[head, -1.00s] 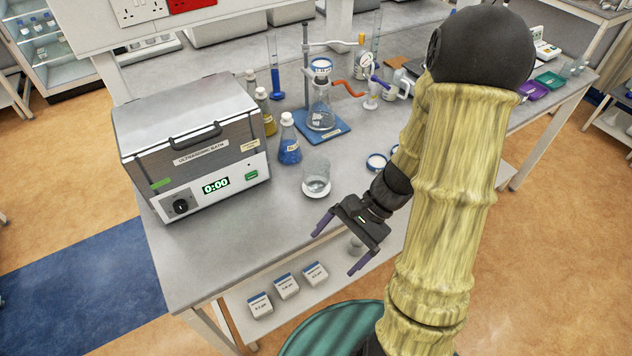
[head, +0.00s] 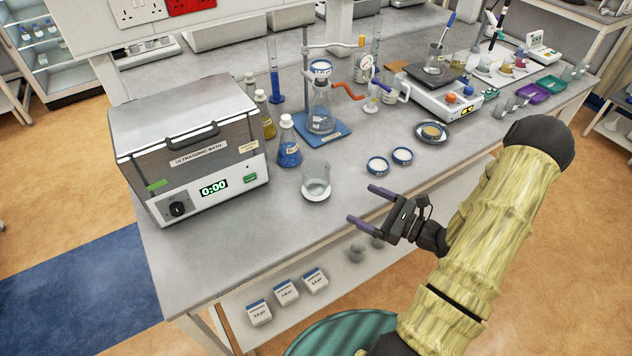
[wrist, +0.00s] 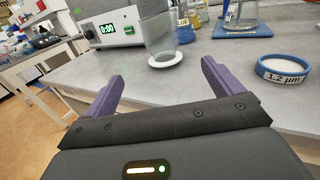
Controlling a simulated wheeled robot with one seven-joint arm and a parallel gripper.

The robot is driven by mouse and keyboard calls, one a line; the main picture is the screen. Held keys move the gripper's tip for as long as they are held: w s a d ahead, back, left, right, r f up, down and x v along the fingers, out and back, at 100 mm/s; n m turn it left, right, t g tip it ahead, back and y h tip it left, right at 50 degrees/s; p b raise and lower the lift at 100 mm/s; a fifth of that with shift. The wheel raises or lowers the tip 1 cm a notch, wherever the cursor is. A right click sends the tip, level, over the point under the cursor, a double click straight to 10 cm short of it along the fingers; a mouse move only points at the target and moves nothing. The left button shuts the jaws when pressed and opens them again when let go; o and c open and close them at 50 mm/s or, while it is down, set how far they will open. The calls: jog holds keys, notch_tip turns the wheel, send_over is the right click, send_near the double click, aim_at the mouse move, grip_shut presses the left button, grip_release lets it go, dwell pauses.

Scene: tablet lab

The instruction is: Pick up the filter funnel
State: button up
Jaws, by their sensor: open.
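A clear glass cup-shaped piece on a white round base (head: 316,182) stands upright near the front edge of the bench; it looks like the filter funnel, though I cannot be sure. It also shows in the wrist view (wrist: 161,48), ahead of the fingers. My gripper (head: 368,205) is open and empty, with purple fingers pointing left, to the right of the glass piece and apart from it. In the wrist view, both fingers of my gripper (wrist: 160,78) are spread with only bench between them.
An ultrasonic bath (head: 190,150) stands left of the glass piece. A blue-liquid flask (head: 288,150) and a clamped flask on a blue base (head: 321,118) are behind. Blue-rimmed dishes (head: 377,166) lie to its right. The bench's front edge runs beneath my gripper.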

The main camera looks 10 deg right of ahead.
aim_at(327, 186)
jog(key=p+x, duration=0.3)
jog(key=x, duration=0.9)
jog(key=shift+w+a, duration=0.1)
jog(key=shift+a, duration=0.1)
jog(key=shift+s+d, duration=0.1)
jog(key=shift+s, duration=0.1)
jog(key=shift+w+a, duration=0.35)
jog(key=shift+w, duration=0.05)
jog(key=p+x, duration=0.2)
jog(key=x, duration=0.1)
jog(key=shift+w, duration=0.45)
jog(key=shift+w+a+f, duration=0.1)
jog(key=shift+w+a, duration=0.1)
jog(key=shift+a, duration=0.05)
jog(key=shift+w, duration=0.1)
